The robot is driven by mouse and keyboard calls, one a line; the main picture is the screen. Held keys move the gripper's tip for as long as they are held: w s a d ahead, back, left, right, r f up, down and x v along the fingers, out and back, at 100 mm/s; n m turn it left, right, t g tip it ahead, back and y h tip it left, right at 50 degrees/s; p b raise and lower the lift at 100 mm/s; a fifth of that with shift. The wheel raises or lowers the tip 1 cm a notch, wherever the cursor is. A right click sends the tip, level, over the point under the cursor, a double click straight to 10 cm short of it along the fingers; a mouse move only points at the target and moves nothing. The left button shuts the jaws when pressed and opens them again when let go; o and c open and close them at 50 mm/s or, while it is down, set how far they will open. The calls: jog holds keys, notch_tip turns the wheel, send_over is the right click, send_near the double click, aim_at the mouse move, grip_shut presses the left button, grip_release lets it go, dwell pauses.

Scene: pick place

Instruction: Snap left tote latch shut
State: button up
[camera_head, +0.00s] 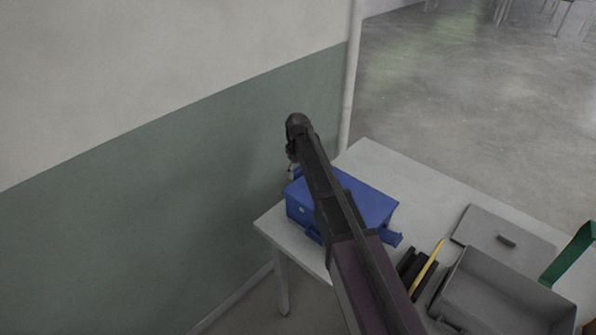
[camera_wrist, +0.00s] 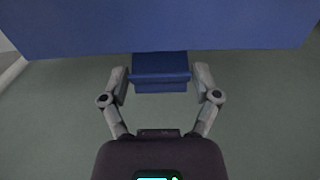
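The blue tote (camera_head: 362,197) sits on the white table, partly hidden under my arm in the head view. Its wall also fills the top of the wrist view (camera_wrist: 160,25). A blue latch flap (camera_wrist: 160,68) sticks out from that wall. My gripper (camera_wrist: 161,76) is open, with one finger on each side of the flap and nothing held. I cannot tell whether either finger touches the flap. In the head view my gripper is mostly hidden at the tote's far left end.
The white table (camera_head: 375,157) stands close to the green and white wall (camera_head: 200,160). Right of the tote are black items (camera_head: 413,268), a yellow stick (camera_head: 427,268), a grey open bin (camera_head: 500,295) and a grey lid (camera_head: 500,237). A green object (camera_head: 570,255) is at the right edge.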

jog(key=shift+s+d+r+t+y, duration=0.1)
jog(key=shift+s+d+t+y, duration=0.2)
jog(key=shift+s+d+y, duration=0.1)
jog(key=shift+s+d+t+y, duration=0.1)
jog(key=shift+d+t+y, duration=0.15)
jog(key=shift+t+y, duration=0.45)
jog(key=shift+r, duration=0.1)
jog(key=o, duration=1)
jog(key=shift+c, duration=0.2)
jog(key=shift+a, duration=0.2)
